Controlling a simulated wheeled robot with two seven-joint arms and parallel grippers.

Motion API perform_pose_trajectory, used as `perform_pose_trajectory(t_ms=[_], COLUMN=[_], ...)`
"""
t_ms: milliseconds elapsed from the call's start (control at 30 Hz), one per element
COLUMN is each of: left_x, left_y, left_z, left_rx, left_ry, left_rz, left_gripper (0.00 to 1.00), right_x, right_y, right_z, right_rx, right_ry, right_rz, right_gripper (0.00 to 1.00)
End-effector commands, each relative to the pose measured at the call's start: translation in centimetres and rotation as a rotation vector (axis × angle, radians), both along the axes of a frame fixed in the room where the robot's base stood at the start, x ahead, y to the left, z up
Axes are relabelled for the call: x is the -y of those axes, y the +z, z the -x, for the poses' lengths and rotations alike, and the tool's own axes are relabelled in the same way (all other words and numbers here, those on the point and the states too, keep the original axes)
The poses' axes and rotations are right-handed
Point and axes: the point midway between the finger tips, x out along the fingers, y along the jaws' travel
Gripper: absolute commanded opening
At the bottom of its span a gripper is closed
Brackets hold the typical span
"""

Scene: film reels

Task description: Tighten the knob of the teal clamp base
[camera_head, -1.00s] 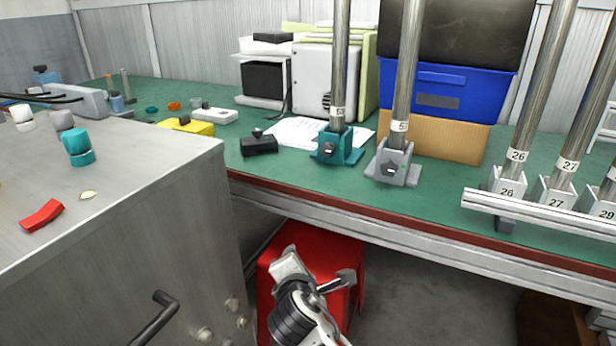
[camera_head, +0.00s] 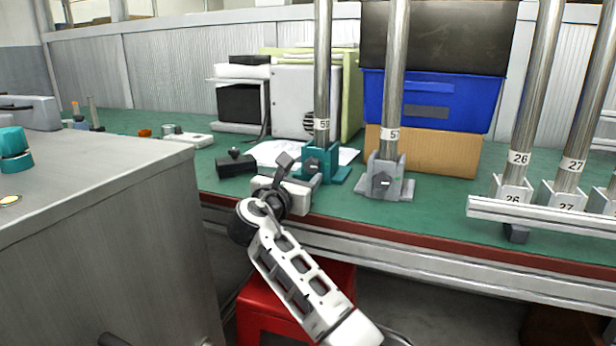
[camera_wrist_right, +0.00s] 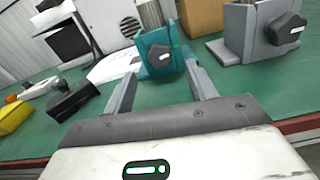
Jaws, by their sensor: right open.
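The teal clamp base (camera_head: 335,174) stands on the green bench and holds an upright metal pole (camera_head: 323,70). Its dark knob (camera_head: 312,164) is on the front face. In the right wrist view the teal clamp base (camera_wrist_right: 146,58) shows with its knob (camera_wrist_right: 158,56) ahead, in line with the gap between my fingers. My right gripper (camera_head: 300,174) is open and empty, just in front of the base; in the wrist view its fingers (camera_wrist_right: 160,88) are spread, with the knob beyond the tips. I cannot tell any contact. My left gripper is not in view.
A grey clamp base (camera_head: 386,182) with its own pole stands right of the teal one. A black box (camera_head: 235,164) lies left of my gripper. White paper (camera_head: 268,152) lies behind. Numbered poles stand on the right. A metal cabinet (camera_head: 90,230) is at left.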

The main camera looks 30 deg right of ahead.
Motion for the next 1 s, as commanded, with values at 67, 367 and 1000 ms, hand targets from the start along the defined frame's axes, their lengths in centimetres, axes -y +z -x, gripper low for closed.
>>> perform_pose_trajectory(t_ms=[67, 367, 1000], left_x=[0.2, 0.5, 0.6], left_y=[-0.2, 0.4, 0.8], left_z=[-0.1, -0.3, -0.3], left_rx=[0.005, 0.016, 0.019], left_ry=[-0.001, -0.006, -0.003], left_rz=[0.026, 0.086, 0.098], left_gripper=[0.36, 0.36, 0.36], right_x=[1.2, 3.7, 4.0], right_y=[-0.2, -0.1, 0.1], right_z=[-1.1, -3.4, -3.6], right_rx=[0.001, 0.001, 0.005], right_ry=[-0.002, 0.001, 0.001], right_rz=[0.001, -0.001, -0.005], right_gripper=[0.57, 0.57, 0.12])
